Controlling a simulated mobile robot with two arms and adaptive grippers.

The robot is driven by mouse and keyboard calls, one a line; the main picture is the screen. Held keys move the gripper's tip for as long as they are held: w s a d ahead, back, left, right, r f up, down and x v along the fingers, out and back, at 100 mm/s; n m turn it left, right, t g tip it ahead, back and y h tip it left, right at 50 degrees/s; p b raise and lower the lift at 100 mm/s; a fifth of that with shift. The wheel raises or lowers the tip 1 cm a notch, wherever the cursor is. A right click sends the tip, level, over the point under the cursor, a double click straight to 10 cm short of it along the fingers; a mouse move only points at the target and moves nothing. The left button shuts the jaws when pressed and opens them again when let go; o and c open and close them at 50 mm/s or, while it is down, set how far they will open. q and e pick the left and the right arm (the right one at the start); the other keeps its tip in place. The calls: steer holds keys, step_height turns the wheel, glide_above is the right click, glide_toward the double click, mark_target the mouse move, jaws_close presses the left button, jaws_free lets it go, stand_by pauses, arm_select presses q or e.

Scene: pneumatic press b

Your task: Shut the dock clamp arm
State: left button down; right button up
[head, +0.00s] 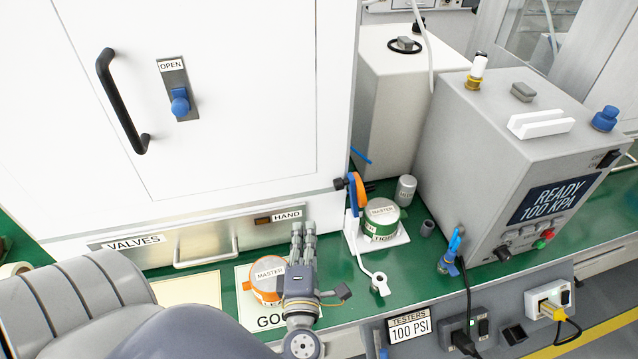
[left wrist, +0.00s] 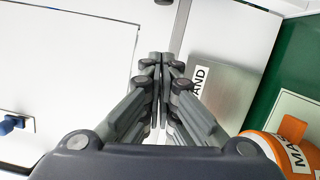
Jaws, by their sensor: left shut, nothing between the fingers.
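The dock is a white plate (head: 398,238) on the green bench, and a green and white cylinder labelled MASTER (head: 381,216) stands on it. What looks like the clamp arm (head: 365,262) is a thin white bar at the dock's left side. It reaches toward the front and ends in a ring-shaped tip (head: 380,284), clear of the cylinder. My left gripper (head: 303,232) is shut and empty, left of the clamp arm and apart from it. In the left wrist view its fingers (left wrist: 160,62) are together; the dock is not seen there. My right gripper is not in view.
An orange and white MASTER piece (head: 266,282) sits just left of my left gripper, and shows in the left wrist view (left wrist: 272,147). An upright orange disc (head: 357,190) stands behind the dock's left side. A grey tester (head: 500,150) stands right. White cabinet (head: 225,100) behind.

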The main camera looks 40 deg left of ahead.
mark_target(306, 184)
arm_select(q)
steer(key=p+x, duration=0.1)
steer(key=x, duration=0.4)
steer(key=r+p+x, duration=0.1)
steer(key=x, duration=0.2)
steer(key=shift+w+a+p, duration=0.15)
steer(key=shift+w+p, duration=0.1)
steer(key=shift+p, duration=0.05)
steer(key=shift+w+a, duration=0.35)
steer(key=shift+w, duration=0.25)
steer(key=shift+w+d+p, duration=0.45)
steer(key=shift+w+d, duration=0.35)
steer(key=shift+d, duration=0.15)
steer(key=shift+w+d+r, duration=0.1)
steer(key=shift+w+d, duration=0.25)
steer(key=shift+d, duration=0.1)
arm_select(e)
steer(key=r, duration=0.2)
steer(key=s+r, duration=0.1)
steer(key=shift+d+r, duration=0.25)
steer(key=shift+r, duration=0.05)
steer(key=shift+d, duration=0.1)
